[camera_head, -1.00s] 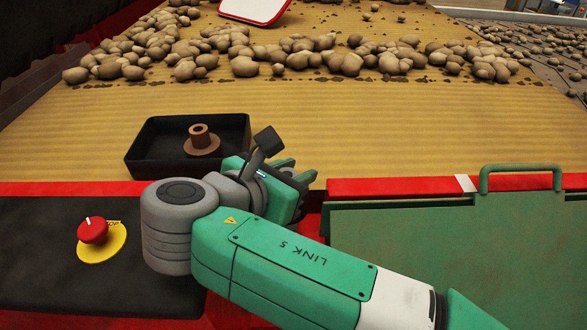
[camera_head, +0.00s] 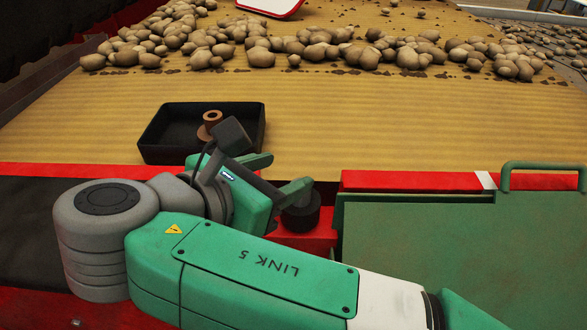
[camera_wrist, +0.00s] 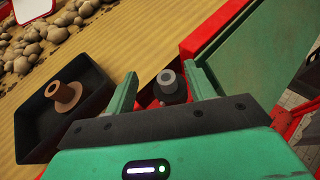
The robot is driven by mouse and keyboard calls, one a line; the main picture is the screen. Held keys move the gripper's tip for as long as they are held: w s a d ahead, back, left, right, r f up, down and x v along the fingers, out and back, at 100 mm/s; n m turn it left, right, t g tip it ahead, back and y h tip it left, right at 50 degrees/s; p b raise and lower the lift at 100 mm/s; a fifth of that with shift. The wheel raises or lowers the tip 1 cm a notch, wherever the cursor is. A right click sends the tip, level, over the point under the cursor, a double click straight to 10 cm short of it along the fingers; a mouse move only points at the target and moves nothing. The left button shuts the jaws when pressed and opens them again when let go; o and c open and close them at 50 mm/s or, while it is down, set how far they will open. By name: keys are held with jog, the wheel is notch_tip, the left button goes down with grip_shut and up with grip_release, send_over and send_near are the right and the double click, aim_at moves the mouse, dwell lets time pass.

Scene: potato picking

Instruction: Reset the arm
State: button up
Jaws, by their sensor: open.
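My gripper (camera_head: 272,174) is over the red front edge of the belt, right of and nearer than a black tray. Its green fingers are apart, and in the wrist view my gripper (camera_wrist: 160,76) is open with nothing between the fingers held. A dark cylinder with a grey ringed top (camera_wrist: 168,86) shows in the gap between the fingers; in the head view the dark cylinder (camera_head: 301,214) stands on the red frame just below the fingers. Whether it touches them I cannot tell.
The black tray (camera_head: 160,152) on the belt holds a brown flanged spool (camera_head: 211,122), partly hidden by my wrist. Many potatoes (camera_head: 320,48) lie across the far belt (camera_head: 400,120). A green panel with a handle (camera_head: 540,165) stands at the right.

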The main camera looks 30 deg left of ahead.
jog(key=shift+s, duration=0.1)
dwell(0.6)
jog(key=a+r+y, duration=0.1)
jog(key=a, duration=0.1)
jog(key=s+a+r+m+y+p, duration=0.1)
jog(key=a+r+y, duration=0.1)
jog(key=s+a+r+m+y, duration=0.1)
jog(key=a+r+y, duration=0.1)
jog(key=a, duration=0.1)
jog(key=shift+s+a, duration=0.1)
jog(key=shift+s, duration=0.1)
jog(key=s+a+r+m+t+y+p, duration=0.1)
jog(key=s+a+r+m+y+p, duration=0.15)
jog(key=r+y, duration=0.35)
jog(key=d+r+m+t+y, duration=0.3)
jog(key=d+r+m, duration=0.2)
jog(key=r+m, duration=0.6)
jog(key=d+m+t+h+p, duration=0.1)
jog(key=d+m+t+h, duration=0.3)
jog(key=d+m, duration=0.4)
jog(key=s+d+m+t+h+p, duration=0.1)
jog(key=d+m+t+h, duration=0.2)
jog(key=d+m+h, duration=0.3)
jog(key=d+m, duration=0.3)
jog(key=d, duration=0.4)
jog(key=shift+s+d+r+t+h, duration=0.15)
jog(key=shift+d+t+h, duration=0.15)
jog(key=shift+t, duration=0.1)
